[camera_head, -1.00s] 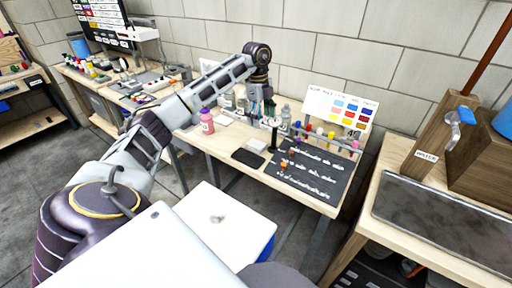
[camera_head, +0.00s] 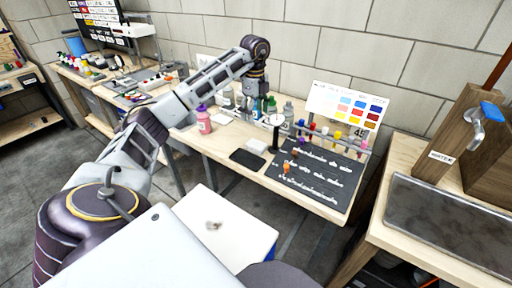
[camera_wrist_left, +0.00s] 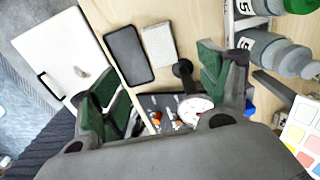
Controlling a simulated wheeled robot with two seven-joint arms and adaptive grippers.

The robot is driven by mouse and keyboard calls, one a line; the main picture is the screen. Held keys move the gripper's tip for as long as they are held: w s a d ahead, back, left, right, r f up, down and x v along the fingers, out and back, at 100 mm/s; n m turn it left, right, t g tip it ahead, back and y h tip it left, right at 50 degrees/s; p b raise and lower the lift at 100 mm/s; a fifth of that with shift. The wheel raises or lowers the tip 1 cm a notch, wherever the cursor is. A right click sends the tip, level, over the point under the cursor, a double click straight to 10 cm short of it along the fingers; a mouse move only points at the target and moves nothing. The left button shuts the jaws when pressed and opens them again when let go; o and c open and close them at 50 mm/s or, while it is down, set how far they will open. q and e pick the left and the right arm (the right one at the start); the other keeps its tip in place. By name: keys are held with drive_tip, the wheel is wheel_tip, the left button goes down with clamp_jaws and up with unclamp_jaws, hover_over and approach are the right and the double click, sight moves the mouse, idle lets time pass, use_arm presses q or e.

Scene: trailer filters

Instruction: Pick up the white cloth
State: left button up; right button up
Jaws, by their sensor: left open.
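The white cloth (camera_head: 258,146) lies as a small flat square on the workbench, beside a black flat pad (camera_head: 247,159). In the left wrist view the cloth (camera_wrist_left: 159,45) is a pale textured rectangle next to the black pad (camera_wrist_left: 129,55). My left gripper (camera_head: 258,97) hangs above the back part of the bench, pointing down. Its green-padded fingers are spread wide and empty (camera_wrist_left: 165,75). The cloth lies beyond the fingertips in the wrist view, apart from them. My right gripper is not in view.
A pink bottle (camera_head: 204,122), several other bottles and a black stand with a round white top (camera_head: 275,121) are near the gripper. A white-topped box (camera_head: 222,228) stands in front.

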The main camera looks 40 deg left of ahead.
use_arm(q)
drive_tip(key=b, duration=0.1)
hover_over(255, 143)
wheel_tip(255, 143, down, 7)
drive_tip(key=shift+s+d+f, duration=0.1)
drive_tip(key=shift+f, duration=0.75)
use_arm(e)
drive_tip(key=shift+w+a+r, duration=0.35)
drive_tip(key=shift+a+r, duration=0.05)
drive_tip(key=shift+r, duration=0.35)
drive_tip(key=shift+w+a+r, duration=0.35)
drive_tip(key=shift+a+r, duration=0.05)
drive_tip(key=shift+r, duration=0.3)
use_arm(q)
drive_tip(key=shift+f, duration=0.15)
